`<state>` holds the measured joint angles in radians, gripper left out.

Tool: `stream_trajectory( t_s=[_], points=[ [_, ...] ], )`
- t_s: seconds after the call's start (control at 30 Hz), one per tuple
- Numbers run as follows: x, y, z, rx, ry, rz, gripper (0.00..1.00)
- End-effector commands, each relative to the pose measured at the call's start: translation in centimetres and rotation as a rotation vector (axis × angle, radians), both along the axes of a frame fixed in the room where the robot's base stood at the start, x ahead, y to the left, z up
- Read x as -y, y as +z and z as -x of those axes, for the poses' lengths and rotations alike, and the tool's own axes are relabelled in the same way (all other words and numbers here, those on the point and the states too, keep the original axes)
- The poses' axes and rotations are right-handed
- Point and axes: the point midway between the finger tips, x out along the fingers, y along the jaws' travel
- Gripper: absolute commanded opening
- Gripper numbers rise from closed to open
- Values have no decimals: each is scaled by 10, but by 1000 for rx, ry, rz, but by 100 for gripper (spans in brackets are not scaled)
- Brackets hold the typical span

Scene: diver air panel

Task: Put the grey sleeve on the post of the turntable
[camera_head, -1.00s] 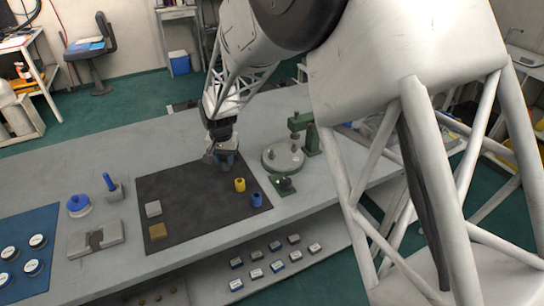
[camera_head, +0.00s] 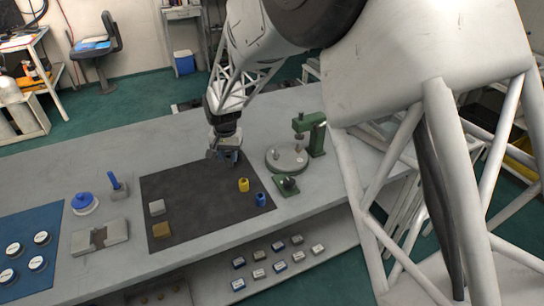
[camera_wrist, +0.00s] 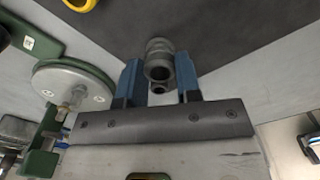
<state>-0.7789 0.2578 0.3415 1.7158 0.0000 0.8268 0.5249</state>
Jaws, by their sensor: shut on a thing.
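My gripper (camera_wrist: 160,82) shows in the wrist view with its two blue fingers shut on the grey sleeve (camera_wrist: 158,58), a short hollow cylinder with its open end towards the camera. In the head view my gripper (camera_head: 224,157) is over the back edge of the dark mat, and the sleeve is too small to make out there. The turntable (camera_head: 283,163) is a round grey disc to the right of my gripper. In the wrist view the turntable (camera_wrist: 88,80) lies to the left, with its metal post (camera_wrist: 70,106) standing up, apart from the sleeve.
A green stand (camera_head: 317,135) rises behind the turntable, and a small green block (camera_head: 287,185) sits in front. A yellow sleeve (camera_head: 244,184) and a blue one (camera_head: 261,199) stand on the dark mat (camera_head: 195,190). The bench between mat and turntable is clear.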

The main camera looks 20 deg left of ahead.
Motion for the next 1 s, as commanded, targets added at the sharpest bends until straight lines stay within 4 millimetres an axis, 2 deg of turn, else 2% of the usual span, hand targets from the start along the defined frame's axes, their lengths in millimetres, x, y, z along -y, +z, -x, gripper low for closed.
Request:
stream_trajectory(
  t_s=[0.27, 0.47, 0.7, 0.8, 1.0],
  points=[
    [14, 11, -14, 2, -3, -1, 10],
    [44, 33, -40, 2, -4, -3, 10],
    [89, 65, -73, 3, -4, -2, 10],
    [106, 75, -83, 2, -3, -1, 10],
    [126, 88, -95, 0, -1, 0, 10]
  ],
)
